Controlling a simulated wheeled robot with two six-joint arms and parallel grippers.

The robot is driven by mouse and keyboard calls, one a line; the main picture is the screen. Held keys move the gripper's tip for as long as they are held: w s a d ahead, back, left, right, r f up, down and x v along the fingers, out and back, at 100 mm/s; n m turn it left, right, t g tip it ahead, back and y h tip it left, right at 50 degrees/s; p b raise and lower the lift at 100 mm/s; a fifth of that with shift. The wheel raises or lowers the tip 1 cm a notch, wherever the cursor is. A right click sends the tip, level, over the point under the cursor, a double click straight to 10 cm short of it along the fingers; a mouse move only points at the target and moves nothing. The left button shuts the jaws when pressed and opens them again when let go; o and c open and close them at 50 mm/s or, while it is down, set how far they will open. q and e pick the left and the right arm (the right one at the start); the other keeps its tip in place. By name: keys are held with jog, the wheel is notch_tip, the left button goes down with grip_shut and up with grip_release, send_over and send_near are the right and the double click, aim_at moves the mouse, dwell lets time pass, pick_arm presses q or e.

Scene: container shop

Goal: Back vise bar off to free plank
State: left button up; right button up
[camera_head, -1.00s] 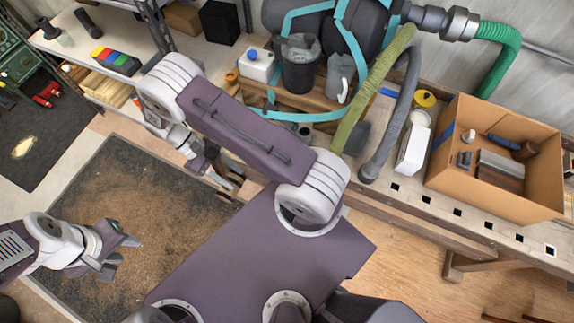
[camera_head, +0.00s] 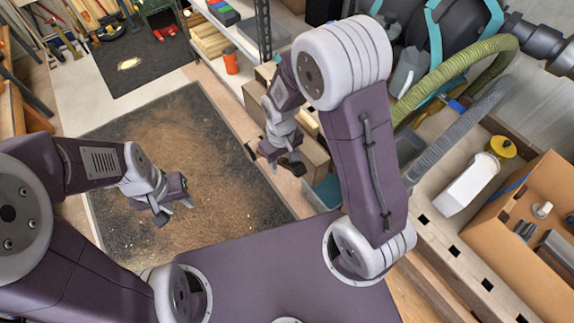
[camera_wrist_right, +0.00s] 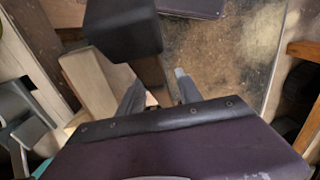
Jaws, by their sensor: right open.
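I cannot make out a vise, its bar or a clamped plank in either view. My right gripper (camera_head: 275,162) is open and empty, above the floor between the dark mat and the workbench side. In the right wrist view its two fingertips (camera_wrist_right: 158,95) are apart with nothing between them. A dark block (camera_wrist_right: 122,28) and a pale wooden piece (camera_wrist_right: 92,82) show near the fingers there; I cannot tell what they belong to. My left gripper (camera_head: 173,208) looks open and empty, held over the mat.
A sawdust-strewn dark mat (camera_head: 215,145) covers the floor. The bench (camera_head: 455,262) at right carries a white box (camera_head: 468,185), a yellow-lidded can (camera_head: 502,148) and a cardboard box (camera_head: 540,265). Grey (camera_head: 455,125) and green (camera_head: 440,75) hoses hang over it. An orange cup (camera_head: 231,62) stands by the shelf.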

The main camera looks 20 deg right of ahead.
jog(key=r, duration=0.4)
jog(key=shift+w+a+p, duration=0.1)
jog(key=shift+w+p, duration=0.2)
jog(key=shift+s+r, duration=0.15)
jog(key=shift+r, duration=0.05)
